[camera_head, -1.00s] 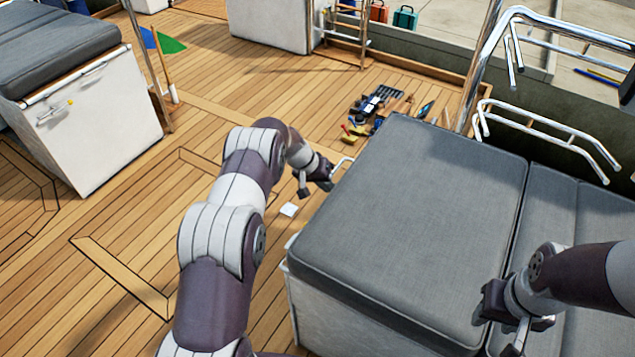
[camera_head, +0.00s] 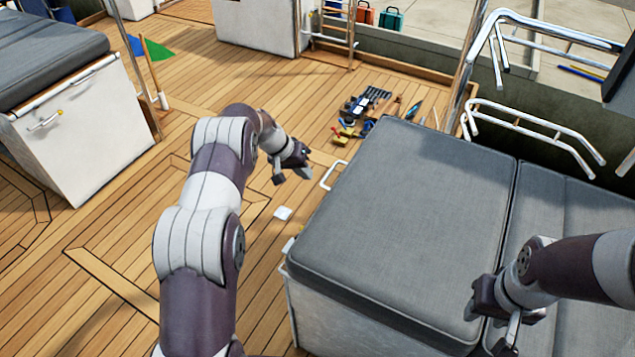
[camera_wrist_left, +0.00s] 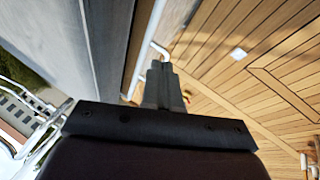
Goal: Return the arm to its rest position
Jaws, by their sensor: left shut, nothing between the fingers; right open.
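My left arm (camera_head: 205,215) reaches forward over the deck from the bottom of the head view. Its gripper (camera_head: 293,178) is above the teak deck, left of the grey cushioned seat and a little left of the seat's white handle (camera_head: 333,175). In the left wrist view the fingers (camera_wrist_left: 163,75) are together with nothing between them, and the handle shows just past their tips. My right gripper (camera_head: 500,335) is over the grey cushions at the lower right. It is open and empty.
The grey cushioned seat (camera_head: 410,220) fills the middle right. A small white square (camera_head: 283,213) lies on the deck. Several tools (camera_head: 365,108) lie beyond the seat. A white locker (camera_head: 80,130) stands at left. Steel rails (camera_head: 535,130) are at right.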

